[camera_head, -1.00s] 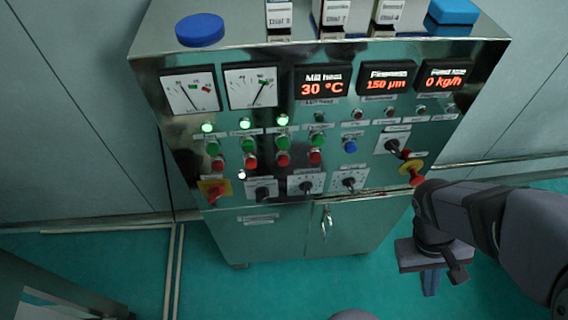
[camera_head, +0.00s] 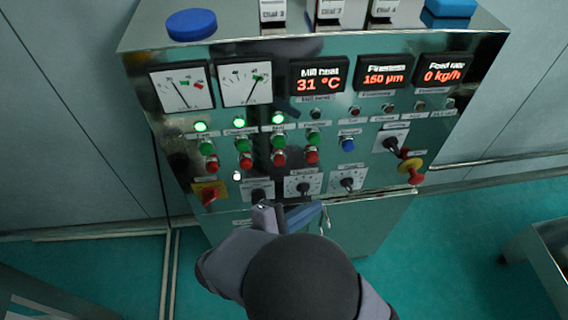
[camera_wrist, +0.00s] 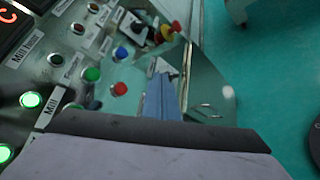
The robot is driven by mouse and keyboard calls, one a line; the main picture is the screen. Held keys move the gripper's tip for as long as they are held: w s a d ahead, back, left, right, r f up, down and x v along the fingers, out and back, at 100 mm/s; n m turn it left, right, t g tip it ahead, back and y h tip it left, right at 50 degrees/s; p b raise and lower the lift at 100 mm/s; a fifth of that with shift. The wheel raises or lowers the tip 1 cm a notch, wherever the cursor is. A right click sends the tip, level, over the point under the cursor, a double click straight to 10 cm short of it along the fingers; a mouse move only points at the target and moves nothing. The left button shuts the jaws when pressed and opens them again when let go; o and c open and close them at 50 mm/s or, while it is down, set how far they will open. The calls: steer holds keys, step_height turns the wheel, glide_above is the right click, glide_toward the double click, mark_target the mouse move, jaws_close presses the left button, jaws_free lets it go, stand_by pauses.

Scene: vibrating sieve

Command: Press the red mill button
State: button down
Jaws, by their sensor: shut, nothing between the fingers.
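The red mill button (camera_head: 279,158) sits under a green button (camera_head: 278,141) in the third column of the control panel, below a lit green lamp and the mill label. It stands clear in the head view. In the wrist view my gripper's grey body fills the lower part and the red mill button cannot be made out; the mill label (camera_wrist: 48,108) shows. My gripper (camera_head: 283,212) is shut and empty. In the head view it appears just below the panel's lower row of dials, apart from the red mill button.
Similar red buttons stand beside it, including the feeder one (camera_head: 312,156) to the right. Rotary dials (camera_head: 303,184) line the row below. Red-on-yellow emergency knobs (camera_head: 208,194) (camera_head: 411,172) flank the panel. A blue button (camera_head: 347,145) sits right. Open floor lies right of the cabinet.

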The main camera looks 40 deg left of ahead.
mark_target(280, 161)
steer(key=s+a+n+t+y, duration=0.1)
steer(key=s+a+n+y, duration=0.1)
steer(key=s+a+y, duration=0.1)
steer(key=shift+s+a, duration=0.6)
steer(key=shift+a, duration=0.45)
steer(key=shift+w, duration=0.1)
steer(key=w+a+b, duration=0.1)
steer(key=w+a, duration=0.5)
steer(key=shift+w+a+b, duration=0.15)
steer(key=shift+w+b, duration=0.05)
steer(key=shift+b, duration=0.2)
stand_by(1.6)
steer(key=shift+w+a, duration=0.15)
steer(key=shift+a, duration=0.1)
